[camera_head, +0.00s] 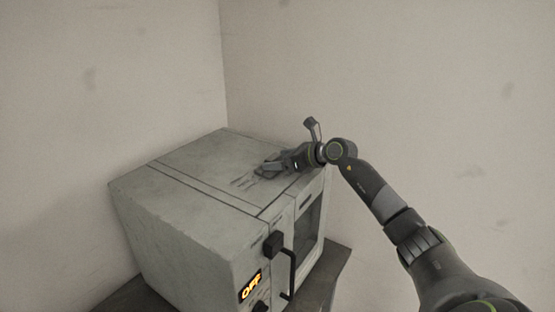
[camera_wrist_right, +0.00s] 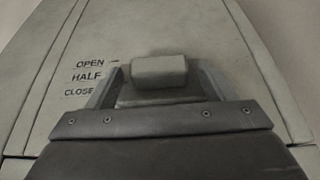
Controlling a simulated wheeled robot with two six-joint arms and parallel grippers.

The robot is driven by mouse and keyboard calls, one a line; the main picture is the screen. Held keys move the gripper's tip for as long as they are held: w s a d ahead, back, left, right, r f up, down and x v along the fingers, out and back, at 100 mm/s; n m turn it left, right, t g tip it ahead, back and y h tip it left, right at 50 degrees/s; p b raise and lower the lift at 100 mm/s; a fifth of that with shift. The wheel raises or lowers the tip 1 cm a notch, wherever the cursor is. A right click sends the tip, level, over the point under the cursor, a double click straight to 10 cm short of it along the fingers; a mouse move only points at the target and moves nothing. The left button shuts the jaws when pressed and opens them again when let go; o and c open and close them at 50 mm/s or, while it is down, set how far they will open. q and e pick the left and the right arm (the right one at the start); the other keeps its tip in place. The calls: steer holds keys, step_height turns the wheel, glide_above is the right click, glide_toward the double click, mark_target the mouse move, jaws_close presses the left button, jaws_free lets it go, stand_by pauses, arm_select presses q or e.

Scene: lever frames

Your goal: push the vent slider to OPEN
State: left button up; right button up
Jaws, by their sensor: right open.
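The vent slider shows in the right wrist view as a pale grey block-shaped knob (camera_wrist_right: 159,72) on the top panel of a grey oven-like box (camera_head: 180,215). The printed labels OPEN (camera_wrist_right: 90,64), HALF (camera_wrist_right: 87,76) and CLOSE (camera_wrist_right: 79,92) run down to its left. The knob appears roughly level with HALF, but the slanted view leaves its exact setting unclear. My right gripper (camera_head: 264,170) is low over the box's top, open, with one finger on each side of the knob. Contact cannot be told. In the head view the gripper hides the knob. My left gripper is out of view.
The box's front carries an orange OFF display (camera_head: 251,287), a black handle (camera_head: 291,274) and a dark door window (camera_head: 308,232). The box stands on a dark stand (camera_head: 335,268) in a corner of plain walls. The rest of its top is clear.

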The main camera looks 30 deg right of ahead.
steer(key=shift+w+a+f, duration=0.2)
steer(key=shift+w+a, duration=0.05)
steer(key=shift+w, duration=0.2)
